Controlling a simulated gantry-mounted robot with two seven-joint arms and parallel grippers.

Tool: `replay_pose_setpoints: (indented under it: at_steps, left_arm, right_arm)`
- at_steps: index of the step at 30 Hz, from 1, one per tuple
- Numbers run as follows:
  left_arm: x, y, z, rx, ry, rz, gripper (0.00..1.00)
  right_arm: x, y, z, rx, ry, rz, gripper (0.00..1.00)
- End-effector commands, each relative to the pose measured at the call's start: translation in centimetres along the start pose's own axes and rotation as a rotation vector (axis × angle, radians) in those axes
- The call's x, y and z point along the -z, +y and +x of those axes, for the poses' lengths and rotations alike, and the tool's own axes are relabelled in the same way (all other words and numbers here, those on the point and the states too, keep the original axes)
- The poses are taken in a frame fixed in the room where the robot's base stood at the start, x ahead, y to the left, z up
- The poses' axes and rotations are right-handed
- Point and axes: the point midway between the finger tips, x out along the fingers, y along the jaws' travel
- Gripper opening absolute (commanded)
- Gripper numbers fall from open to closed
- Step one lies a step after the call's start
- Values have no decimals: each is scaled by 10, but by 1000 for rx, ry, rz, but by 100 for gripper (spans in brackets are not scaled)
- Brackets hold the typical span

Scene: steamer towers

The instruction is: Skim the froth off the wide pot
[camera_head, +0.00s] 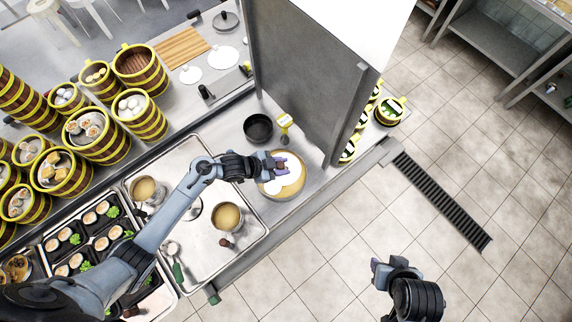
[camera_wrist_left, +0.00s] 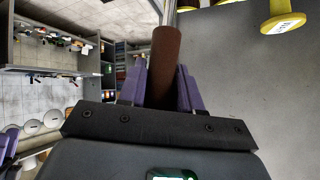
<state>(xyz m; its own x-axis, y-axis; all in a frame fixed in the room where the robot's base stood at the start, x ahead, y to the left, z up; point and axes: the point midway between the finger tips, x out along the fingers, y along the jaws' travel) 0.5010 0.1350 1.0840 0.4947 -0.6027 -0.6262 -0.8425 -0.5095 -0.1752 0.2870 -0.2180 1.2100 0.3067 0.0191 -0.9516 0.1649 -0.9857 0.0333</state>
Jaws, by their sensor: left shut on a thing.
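The wide pot (camera_head: 302,187) stands on the steel counter right of the tray and holds tan liquid with white froth patches (camera_head: 271,187) on top. My left gripper (camera_head: 281,164) is over the pot's far part. In the left wrist view, its purple fingers (camera_wrist_left: 160,88) are shut on a brown handle (camera_wrist_left: 165,60). A thin metal rod continues from this handle; the tool's far end is hidden. My right gripper (camera_head: 380,268) hangs over the tiled floor at lower right, away from the pot; its finger gap is unclear.
A dark empty bowl (camera_head: 258,128) stands behind the pot, beside a yellow stand (camera_head: 285,122). A tall grey panel (camera_head: 300,70) rises behind it. Two smaller pots (camera_head: 228,217) (camera_head: 146,190) sit on the steel tray (camera_head: 190,262). Steamer towers (camera_head: 140,68) fill the left.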

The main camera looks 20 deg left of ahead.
Motion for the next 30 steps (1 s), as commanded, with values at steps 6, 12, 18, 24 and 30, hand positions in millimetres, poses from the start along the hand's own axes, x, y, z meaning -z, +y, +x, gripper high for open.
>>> replay_pose_setpoints:
  at_steps: [6,12,18,24,30]
  left_arm:
    - [7,-8,-12,-10,-1,-6,0]
    - [6,-8,-12,-11,-1,-7,0]
    - [7,-8,-13,-11,-1,-7,0]
    - [6,-9,-14,-15,-3,-11,0]
    - [-7,-10,-1,-15,-2,-11,0]
  right_arm:
    - [5,0,-15,3,1,4,43]
    - [5,0,-14,3,0,4,43]
    - [5,0,-14,2,-1,3,43]
    - [6,1,-19,-1,-1,-2,43]
    - [1,1,-3,-4,-1,-6,43]
